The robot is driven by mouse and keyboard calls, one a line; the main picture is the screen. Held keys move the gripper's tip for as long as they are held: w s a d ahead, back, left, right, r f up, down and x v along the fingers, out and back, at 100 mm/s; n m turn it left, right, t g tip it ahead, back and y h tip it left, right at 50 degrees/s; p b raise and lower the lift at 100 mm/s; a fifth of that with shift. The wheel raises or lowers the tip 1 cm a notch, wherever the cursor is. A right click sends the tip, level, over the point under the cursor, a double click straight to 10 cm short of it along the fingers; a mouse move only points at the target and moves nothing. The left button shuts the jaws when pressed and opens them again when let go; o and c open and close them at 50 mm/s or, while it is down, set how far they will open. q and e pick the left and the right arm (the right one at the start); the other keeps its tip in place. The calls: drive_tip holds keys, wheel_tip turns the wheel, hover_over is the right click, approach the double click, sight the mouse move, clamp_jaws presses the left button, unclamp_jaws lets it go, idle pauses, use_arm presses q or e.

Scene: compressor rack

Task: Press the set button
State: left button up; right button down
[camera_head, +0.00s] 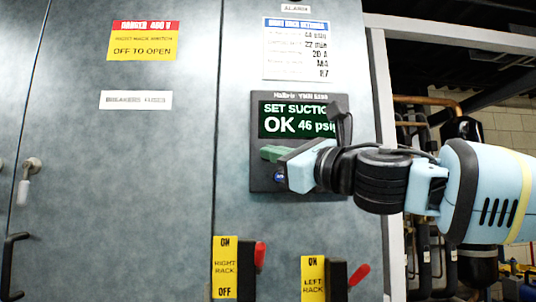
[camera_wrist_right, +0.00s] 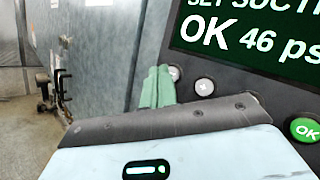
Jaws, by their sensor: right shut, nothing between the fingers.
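The control panel (camera_head: 264,112) is a dark unit on the grey cabinet door. Its screen (camera_head: 284,117) reads "SET SUCTION OK 46 psig", cut off at the right by my arm; the wrist view also shows this screen (camera_wrist_right: 250,28). A round blue button (camera_head: 280,176) sits low on the panel, its label too small to read; I cannot tell if it is the set button. My right gripper (camera_head: 268,153) is shut and empty, its green fingers in front of the panel below the screen. In the wrist view its fingertips (camera_wrist_right: 158,78) are beside a grey round button (camera_wrist_right: 175,73); contact is unclear.
The wrist view also shows another grey button (camera_wrist_right: 204,88) and a green OK button (camera_wrist_right: 305,130). Pipes are at the right.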

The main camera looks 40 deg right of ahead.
use_arm(q)
drive_tip(key=shift+w, duration=0.4)
use_arm(e)
drive_tip(key=shift+w+d, duration=0.1)
drive_tip(key=shift+w, duration=0.1)
use_arm(q)
drive_tip(key=shift+s, duration=0.5)
use_arm(e)
drive_tip(key=shift+w+d, duration=0.1)
use_arm(q)
drive_tip(key=shift+f, duration=0.1)
drive_tip(key=shift+w+r, duration=0.4)
drive_tip(key=shift+w, duration=0.25)
use_arm(e)
drive_tip(key=shift+s+a, duration=0.4)
drive_tip(key=shift+s, duration=0.25)
